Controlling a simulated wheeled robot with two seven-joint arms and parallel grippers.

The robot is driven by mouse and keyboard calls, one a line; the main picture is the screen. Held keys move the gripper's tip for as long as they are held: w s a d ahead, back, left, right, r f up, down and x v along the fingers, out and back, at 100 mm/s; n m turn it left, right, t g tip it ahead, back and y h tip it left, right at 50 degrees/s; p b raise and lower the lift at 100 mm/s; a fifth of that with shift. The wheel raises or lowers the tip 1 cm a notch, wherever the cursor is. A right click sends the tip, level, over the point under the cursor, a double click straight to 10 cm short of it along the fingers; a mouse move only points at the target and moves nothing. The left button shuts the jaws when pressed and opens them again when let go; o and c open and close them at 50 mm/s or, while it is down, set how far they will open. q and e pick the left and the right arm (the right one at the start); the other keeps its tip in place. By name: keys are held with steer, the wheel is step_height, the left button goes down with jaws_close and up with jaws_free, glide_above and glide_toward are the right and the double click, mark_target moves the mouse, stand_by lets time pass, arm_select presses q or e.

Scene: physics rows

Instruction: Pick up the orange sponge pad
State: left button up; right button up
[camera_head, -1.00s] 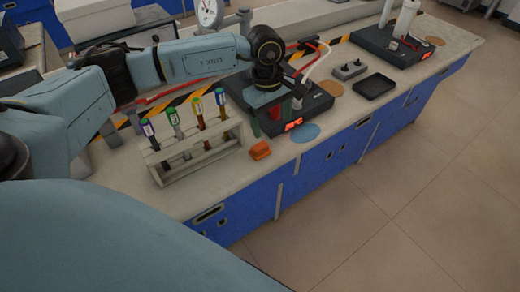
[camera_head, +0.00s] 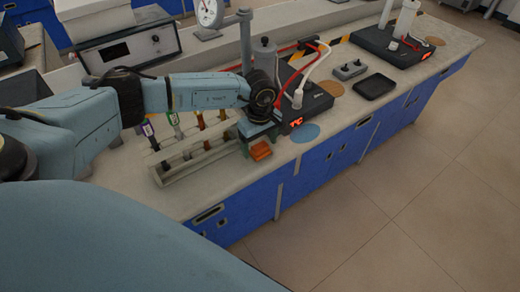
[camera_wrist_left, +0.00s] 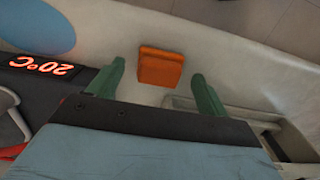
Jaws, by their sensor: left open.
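The orange sponge pad (camera_head: 260,151) lies on the bench top near its front edge, just right of the test tube rack. In the left wrist view the pad (camera_wrist_left: 160,67) lies ahead of the fingertips, between their lines, with bare bench around it. My left gripper (camera_head: 259,142) is open and points down over the pad; its green fingers (camera_wrist_left: 157,83) show on either side in the wrist view. It holds nothing. My right gripper is not in view.
A white rack (camera_head: 195,163) with several tubes stands close left of the gripper. A black heater with a red display (camera_head: 305,106) is close right. A blue disc (camera_head: 304,133) lies right of the pad. Bare bench lies in front of the pad.

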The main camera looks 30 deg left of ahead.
arm_select(q)
steer(key=shift+f, duration=0.75)
steer(key=c, duration=1)
